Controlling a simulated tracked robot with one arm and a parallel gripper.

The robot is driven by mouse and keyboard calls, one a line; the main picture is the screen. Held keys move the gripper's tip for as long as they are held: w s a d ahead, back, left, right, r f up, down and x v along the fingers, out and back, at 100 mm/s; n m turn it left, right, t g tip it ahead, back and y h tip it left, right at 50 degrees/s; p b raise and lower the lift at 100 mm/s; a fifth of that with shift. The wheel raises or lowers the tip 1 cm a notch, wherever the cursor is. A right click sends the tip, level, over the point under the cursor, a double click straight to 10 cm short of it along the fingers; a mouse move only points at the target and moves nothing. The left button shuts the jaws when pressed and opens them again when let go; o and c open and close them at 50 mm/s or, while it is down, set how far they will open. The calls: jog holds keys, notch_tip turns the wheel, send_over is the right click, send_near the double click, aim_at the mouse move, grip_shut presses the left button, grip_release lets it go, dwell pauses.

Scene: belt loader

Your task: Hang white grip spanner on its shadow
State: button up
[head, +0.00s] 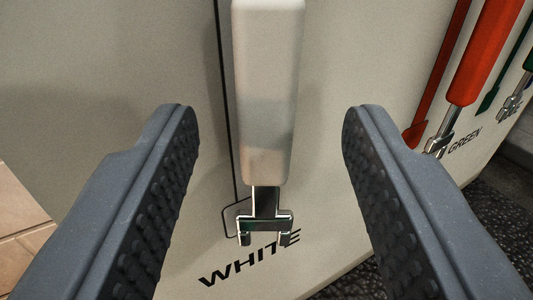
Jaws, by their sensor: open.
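The white grip spanner (266,110) hangs upright in front of the pale board, its white handle up and its metal open jaw (264,220) down. The word WHITE is printed below, partly behind the jaw. My gripper (266,135) is open, with one dark ribbed finger on each side of the spanner and a clear gap to both. Whether the spanner touches the board or a hook is hidden.
A red-orange grip spanner (485,50) hangs at the upper right beside a red shadow, near the word GREEN. A green shadow and another metal spanner head (512,105) are at the far right edge. Tiled floor (20,215) shows at left, dark rough ground at lower right.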

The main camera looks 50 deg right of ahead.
jog(key=b+v, duration=0.2)
jog(key=v, duration=1)
jog(key=w+a+r+n+t+y+b, duration=0.1)
jog(key=w+a+r+n+y, duration=0.15)
jog(key=a, duration=0.45)
jog(key=w+a+r+n+t+y+b, duration=0.1)
jog(key=w+a+r+t+y, duration=0.2)
jog(key=a, duration=0.4)
jog(key=w+a+r+n+y+b, duration=0.1)
jog(key=w+a+r+n+y, duration=0.1)
jog(key=a+r, duration=0.4)
jog(key=s+a+r+n+y+b, duration=0.1)
jog(key=s+a+r+n+y, duration=0.1)
jog(key=a, duration=0.6)
jog(key=s+a+r+n+y+b, duration=0.2)
jog(key=s+a+r+y, duration=0.2)
jog(key=s+a+r, duration=0.3)
jog(key=shift+s+a+g, duration=0.3)
jog(key=shift+s+a, duration=0.35)
jog(key=shift+a, duration=0.25)
jog(key=shift+c, duration=0.4)
